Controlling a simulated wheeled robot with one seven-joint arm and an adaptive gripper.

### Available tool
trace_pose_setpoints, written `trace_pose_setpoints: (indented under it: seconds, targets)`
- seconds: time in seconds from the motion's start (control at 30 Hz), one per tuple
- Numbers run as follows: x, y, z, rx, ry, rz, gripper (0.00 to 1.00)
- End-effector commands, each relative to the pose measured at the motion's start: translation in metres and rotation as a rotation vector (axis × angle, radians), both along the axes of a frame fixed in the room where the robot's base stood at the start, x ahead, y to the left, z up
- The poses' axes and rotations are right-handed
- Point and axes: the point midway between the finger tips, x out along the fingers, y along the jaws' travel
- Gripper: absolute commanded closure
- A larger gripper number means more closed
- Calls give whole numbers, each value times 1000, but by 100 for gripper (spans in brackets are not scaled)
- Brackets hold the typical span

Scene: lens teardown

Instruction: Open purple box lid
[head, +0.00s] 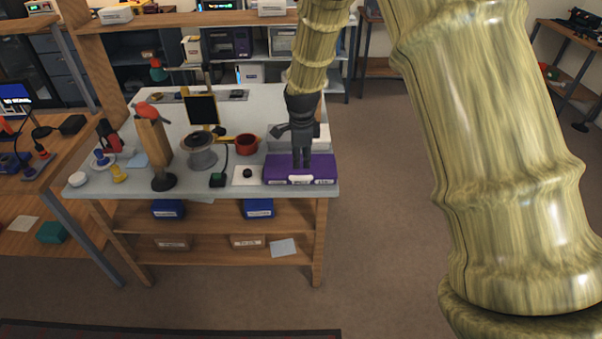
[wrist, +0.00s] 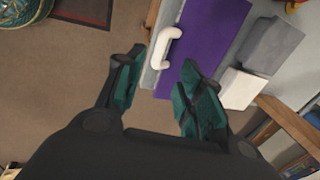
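The purple box (head: 272,171) sits at the front right corner of the white-topped workbench. Its lid looks shut. A white handle (head: 300,178) is on its front side. In the wrist view the purple lid (wrist: 212,40) and the white handle (wrist: 165,47) lie just beyond the fingertips. My gripper (head: 301,165) is over the box's front, partly hiding the lid in the head view. In the wrist view my gripper (wrist: 160,78) has its two green-padded fingers spread, with nothing between them. The handle is ahead of the gap, apart from the fingers as far as I can tell.
A white tray (head: 314,142) stands behind the box. A white pad (head: 246,176) with a dark round piece lies left of it. A red pot (head: 246,144) and a grey spool (head: 200,155) stand farther left. The floor right of the bench is clear.

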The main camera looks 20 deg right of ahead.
Motion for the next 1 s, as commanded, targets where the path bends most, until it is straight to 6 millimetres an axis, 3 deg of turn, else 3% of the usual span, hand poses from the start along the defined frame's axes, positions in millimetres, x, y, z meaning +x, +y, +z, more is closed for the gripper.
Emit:
trace_pose_setpoints:
  seconds: [0.6,1.0]
  targets:
    - [12,-3,-73,0,2,2,63]
    - [15,-4,-93,1,0,2,63]
